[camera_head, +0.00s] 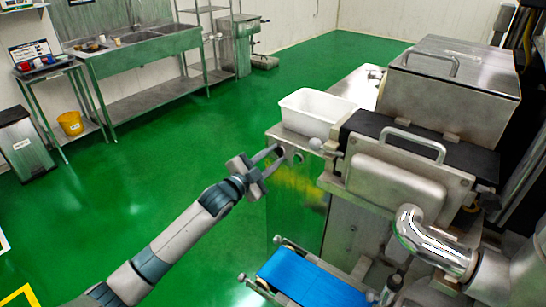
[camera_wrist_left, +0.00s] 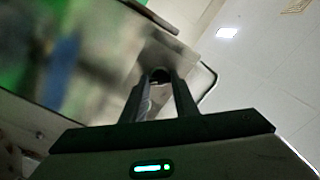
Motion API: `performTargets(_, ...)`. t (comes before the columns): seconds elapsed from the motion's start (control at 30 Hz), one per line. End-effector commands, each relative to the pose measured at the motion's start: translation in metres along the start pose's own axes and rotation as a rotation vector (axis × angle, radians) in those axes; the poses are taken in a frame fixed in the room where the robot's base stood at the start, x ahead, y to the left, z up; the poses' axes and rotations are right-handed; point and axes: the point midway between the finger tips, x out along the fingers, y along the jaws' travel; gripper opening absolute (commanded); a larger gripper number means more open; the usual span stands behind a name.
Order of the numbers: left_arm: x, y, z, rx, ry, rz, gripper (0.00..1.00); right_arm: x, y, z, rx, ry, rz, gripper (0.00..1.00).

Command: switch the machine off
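The encrusting machine (camera_head: 420,90) is a large steel unit on the right in the head view. A dark round knob-like part (camera_head: 298,157) sits on its left end, below the white bin. In the left wrist view a dark round part (camera_wrist_left: 160,75) shows at the fingertips, against the grey steel housing. My left gripper (camera_head: 278,157) points at this end of the machine, its two fingers apart, with the tips close to the knob-like part. In the left wrist view the fingers (camera_wrist_left: 160,82) have a gap between them. I cannot tell whether they touch the part. My right gripper is not in view.
A white bin (camera_head: 318,112) stands on the machine just above the gripper. A blue conveyor belt (camera_head: 312,283) lies below, and a shiny curved pipe (camera_head: 432,243) is at the lower right. Green floor (camera_head: 190,150) is clear to the left. A steel sink bench (camera_head: 150,45) stands farther back.

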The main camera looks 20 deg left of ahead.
Motion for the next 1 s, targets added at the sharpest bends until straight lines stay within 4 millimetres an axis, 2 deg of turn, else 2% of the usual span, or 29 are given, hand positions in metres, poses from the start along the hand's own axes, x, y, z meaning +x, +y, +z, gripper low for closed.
performTargets(0.47,0.0,0.0,0.0,-0.109,-0.001,0.002,0.04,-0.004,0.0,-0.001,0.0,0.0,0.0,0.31)
performTargets(1.0,0.0,0.0,0.0,-0.558,-0.002,0.001,0.04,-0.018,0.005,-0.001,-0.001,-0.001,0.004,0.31)
